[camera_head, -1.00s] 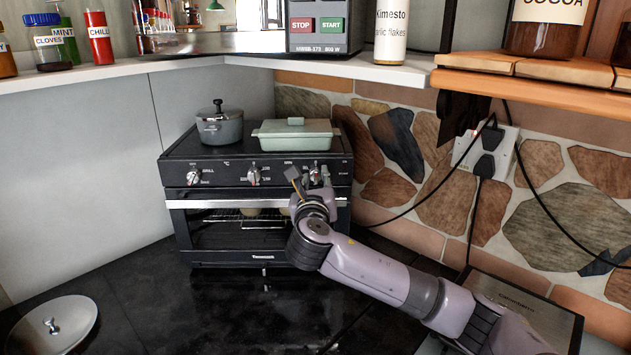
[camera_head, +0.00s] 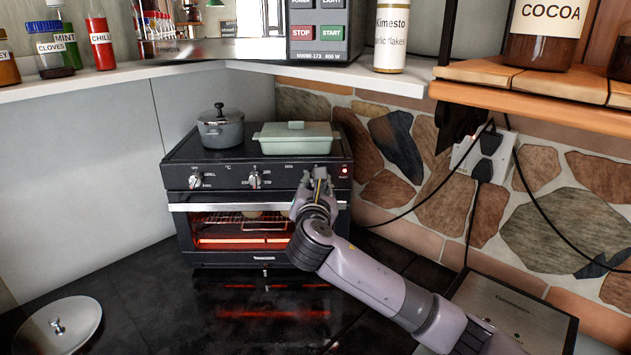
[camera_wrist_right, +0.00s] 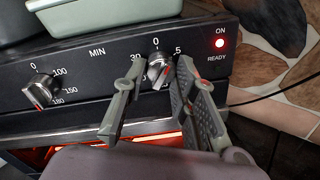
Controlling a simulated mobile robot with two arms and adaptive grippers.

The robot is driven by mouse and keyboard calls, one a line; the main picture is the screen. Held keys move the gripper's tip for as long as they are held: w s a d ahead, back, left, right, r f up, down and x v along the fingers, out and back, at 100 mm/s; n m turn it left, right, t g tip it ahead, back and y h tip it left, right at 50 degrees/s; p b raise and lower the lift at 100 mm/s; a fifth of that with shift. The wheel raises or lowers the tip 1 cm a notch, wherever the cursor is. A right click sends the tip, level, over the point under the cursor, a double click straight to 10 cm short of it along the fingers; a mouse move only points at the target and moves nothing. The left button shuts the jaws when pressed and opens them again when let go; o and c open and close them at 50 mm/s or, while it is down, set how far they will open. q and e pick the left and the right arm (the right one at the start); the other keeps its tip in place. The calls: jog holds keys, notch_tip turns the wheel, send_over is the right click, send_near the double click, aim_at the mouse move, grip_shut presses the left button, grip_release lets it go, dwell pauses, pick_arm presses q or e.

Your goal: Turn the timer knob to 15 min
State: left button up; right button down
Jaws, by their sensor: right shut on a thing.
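The black toaster oven (camera_head: 182,230) stands in the corner with its window glowing red. Its timer knob (camera_wrist_right: 158,70) is the silver one at the right of the panel, under the MIN scale; 0 shows above it, 5 to its right and 30 to its left. I cannot read exactly where its pointer stands. My right gripper (camera_wrist_right: 161,66) has a finger on each side of the knob and is shut on it. In the head view my right gripper (camera_head: 319,178) hides the knob. My left gripper is not in view.
The red ON light (camera_wrist_right: 220,43) is lit. A temperature knob (camera_wrist_right: 41,91) is left of the timer; a function knob (camera_head: 195,180) is farther left. A grey pot (camera_head: 220,130) and green dish (camera_head: 297,139) sit on the oven. A lid (camera_head: 75,335) lies front left.

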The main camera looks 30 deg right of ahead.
jog(key=m, duration=0.3)
jog(key=shift+m+p, duration=0.3)
jog(key=m, duration=0.2)
jog(key=shift+m+y, duration=0.3)
jog(key=shift+y, duration=0.1)
jog(key=m, duration=0.6)
jog(key=shift+m+y, duration=0.3)
jog(key=shift+m, duration=0.1)
jog(key=m, duration=0.3)
jog(key=m+b, duration=0.1)
jog(key=m, duration=0.3)
jog(key=shift+m+t, duration=0.3)
jog(key=shift+m, duration=0.1)
jog(key=m, duration=0.3)
jog(key=shift+d+y+b, duration=0.1)
jog(key=shift+y+b, duration=0.2)
jog(key=shift+b, duration=0.05)
jog(key=shift+s+m+t, duration=0.1)
jog(key=shift+m+t, duration=0.2)
jog(key=shift+m, duration=1.6)
jog(key=shift+f, duration=0.1)
